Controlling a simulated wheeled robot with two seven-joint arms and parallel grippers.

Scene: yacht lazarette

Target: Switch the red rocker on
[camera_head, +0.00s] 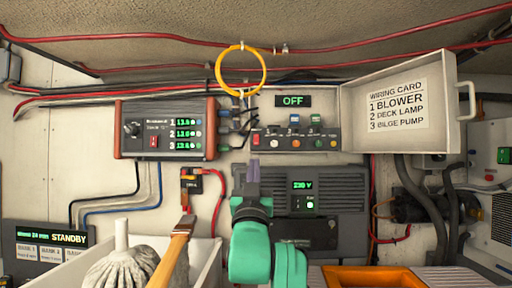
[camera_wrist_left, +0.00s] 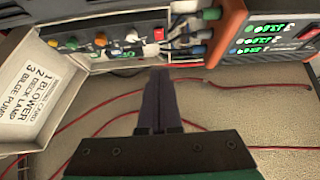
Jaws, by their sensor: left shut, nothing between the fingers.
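A panel (camera_head: 318,141) on the back wall carries a red rocker (camera_head: 256,139) at its left end, with several coloured knobs to the right. The rocker also shows in the left wrist view (camera_wrist_left: 158,34). Which way it is tipped is too small to tell. A display above the panel reads OFF (camera_head: 293,101). My left gripper (camera_head: 253,163) is shut and empty, its tips just below the rocker in the head view. In the left wrist view the shut fingers (camera_wrist_left: 161,75) point toward the rocker, with a visible gap in the picture. My right gripper is not in view.
A charger box (camera_head: 211,130) with its own red switch (camera_head: 153,141) is left of the panel. An open lid with a wiring card (camera_head: 398,105) is at right. A yellow ring (camera_head: 241,47) hangs above. A brush and wooden handle (camera_head: 172,250) stand lower left.

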